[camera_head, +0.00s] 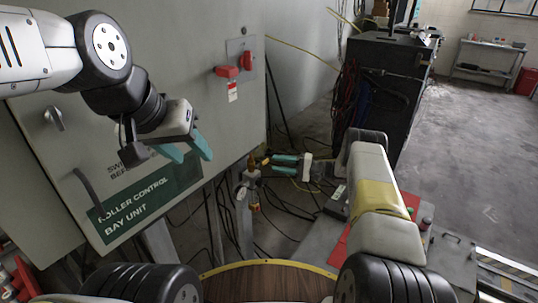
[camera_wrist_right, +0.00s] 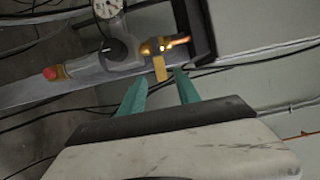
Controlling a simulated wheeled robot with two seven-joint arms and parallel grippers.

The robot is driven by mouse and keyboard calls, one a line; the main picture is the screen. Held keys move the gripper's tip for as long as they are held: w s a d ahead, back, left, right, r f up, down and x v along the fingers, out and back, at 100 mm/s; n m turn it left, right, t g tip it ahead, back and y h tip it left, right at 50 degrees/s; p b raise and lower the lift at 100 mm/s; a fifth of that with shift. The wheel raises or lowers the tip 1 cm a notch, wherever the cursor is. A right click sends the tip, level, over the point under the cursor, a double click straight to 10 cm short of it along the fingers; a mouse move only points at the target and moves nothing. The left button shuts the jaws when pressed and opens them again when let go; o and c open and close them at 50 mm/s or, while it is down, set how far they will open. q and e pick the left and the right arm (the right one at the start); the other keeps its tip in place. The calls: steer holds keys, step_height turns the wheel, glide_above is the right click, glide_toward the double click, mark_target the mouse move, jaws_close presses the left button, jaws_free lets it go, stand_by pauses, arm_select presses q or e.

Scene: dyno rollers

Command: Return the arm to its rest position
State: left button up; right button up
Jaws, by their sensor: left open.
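My left gripper (camera_head: 194,158) is open and empty, raised in front of the grey roller control cabinet (camera_head: 125,110) in the head view. Its teal fingers point down and right. My right gripper (camera_head: 273,164) reaches low beside the cabinet, its teal fingers pointing left toward a brass valve (camera_head: 253,166). In the right wrist view its fingers (camera_wrist_right: 160,77) are apart. The valve's yellow lever (camera_wrist_right: 160,68) appears just beyond and between the fingertips. I cannot tell whether they touch it. Nothing is held in either gripper.
A round gauge (camera_wrist_right: 107,8) and red knob (camera_wrist_right: 54,72) are on the pipework by the valve. A red switch lock (camera_head: 227,72) is on the cabinet. A dark equipment rack (camera_head: 390,75) stands behind. Cables litter the floor; open floor (camera_head: 470,130) is at right.

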steer(key=shift+v, duration=1.1)
